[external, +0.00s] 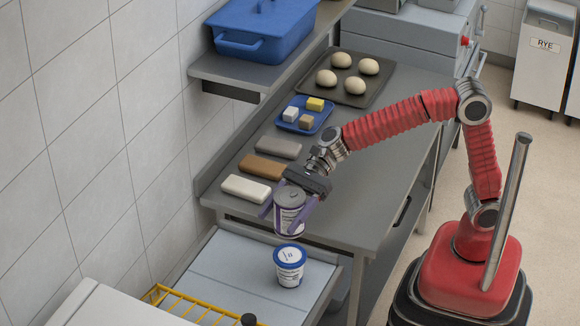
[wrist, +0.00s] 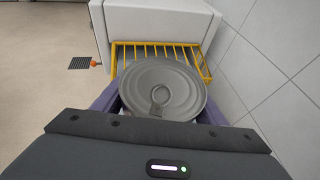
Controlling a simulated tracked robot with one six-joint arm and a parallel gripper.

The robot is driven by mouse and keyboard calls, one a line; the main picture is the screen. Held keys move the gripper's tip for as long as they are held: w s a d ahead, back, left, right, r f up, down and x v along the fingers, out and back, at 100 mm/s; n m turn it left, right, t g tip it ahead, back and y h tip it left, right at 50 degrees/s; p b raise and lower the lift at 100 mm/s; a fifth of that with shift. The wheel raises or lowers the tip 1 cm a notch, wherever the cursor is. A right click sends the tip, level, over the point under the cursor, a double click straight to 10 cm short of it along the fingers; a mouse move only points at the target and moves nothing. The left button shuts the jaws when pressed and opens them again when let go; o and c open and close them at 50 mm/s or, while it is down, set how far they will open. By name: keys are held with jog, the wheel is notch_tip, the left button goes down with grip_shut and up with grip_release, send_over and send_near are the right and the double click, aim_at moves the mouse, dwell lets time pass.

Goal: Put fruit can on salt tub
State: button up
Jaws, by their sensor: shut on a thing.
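The fruit can (external: 290,213) is a grey metal can with a pale label. My gripper (external: 289,208) is shut on it, with a purple finger on either side. It is upright above and beyond the front end of the steel bench. The salt tub (external: 289,265), white with a blue lid, stands on the lower pale surface, just below the can in the external view. In the wrist view the can's ring-pull lid (wrist: 162,90) fills the middle between the fingers, and the salt tub is hidden.
The steel bench (external: 350,190) holds several bars, a blue tray (external: 304,128) with small blocks and a dark tray (external: 372,97) of dough balls. A yellow wire rack (external: 180,303) lies left of the tub. A tiled wall (external: 90,120) runs along the left.

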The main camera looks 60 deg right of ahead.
aim_at(281, 235)
jog(key=shift+f, duration=3.1)
jog(key=shift+f, duration=1.85)
jog(key=shift+f, duration=0.1)
jog(key=o, duration=1.6)
jog(key=shift+f, duration=0.1)
